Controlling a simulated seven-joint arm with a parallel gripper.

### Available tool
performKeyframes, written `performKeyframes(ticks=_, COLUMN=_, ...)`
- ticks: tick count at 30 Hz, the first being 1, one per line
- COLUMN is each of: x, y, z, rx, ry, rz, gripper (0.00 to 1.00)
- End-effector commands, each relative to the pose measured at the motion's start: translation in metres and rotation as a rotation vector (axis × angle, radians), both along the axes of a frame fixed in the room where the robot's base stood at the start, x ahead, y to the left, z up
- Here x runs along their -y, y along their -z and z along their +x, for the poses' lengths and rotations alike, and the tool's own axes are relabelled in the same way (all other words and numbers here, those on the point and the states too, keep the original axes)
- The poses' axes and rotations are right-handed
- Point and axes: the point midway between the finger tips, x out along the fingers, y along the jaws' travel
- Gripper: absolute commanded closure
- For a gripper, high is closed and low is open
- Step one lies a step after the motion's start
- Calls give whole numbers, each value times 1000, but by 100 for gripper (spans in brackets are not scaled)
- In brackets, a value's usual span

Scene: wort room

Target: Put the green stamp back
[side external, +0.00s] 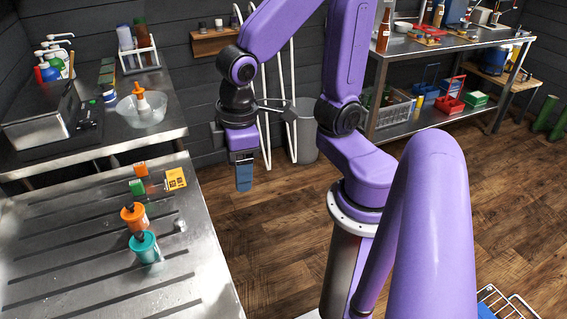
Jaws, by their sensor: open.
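On the steel table at the left stands a green-teal cylinder (145,247) with a dark knob or handle on top, upright. Farther back lie a small green block (137,187) and a small orange block (140,168). I cannot tell for sure which green piece is the stamp. My gripper (243,178) points down with blue fingers, to the right of the table's edge and apart from all these things. Its fingers are seen side-on, open, with nothing visible between them.
A yellow-orange card (176,179) lies beside the blocks near the table's right edge. The grooved steel table (60,285) is mostly bare at its front. Behind it, a counter holds a clear bowl (141,111) with an orange-topped bottle. A shelved bench (420,116) stands at the back right.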

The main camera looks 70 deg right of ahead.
Motion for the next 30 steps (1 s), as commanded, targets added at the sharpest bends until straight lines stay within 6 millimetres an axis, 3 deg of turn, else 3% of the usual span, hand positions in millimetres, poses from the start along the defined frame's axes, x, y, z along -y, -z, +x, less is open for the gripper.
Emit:
performKeyframes(ticks=3, x=16, y=-1, z=-39, rx=-34, ry=-181, rz=10, gripper=34)
performKeyframes(ticks=9, x=32, y=1, z=-73, rx=-68, ry=-357, rz=20, gripper=34)
performKeyframes(ticks=30, x=34, y=2, z=-77, rx=-73, ry=-385, rz=20, gripper=34)
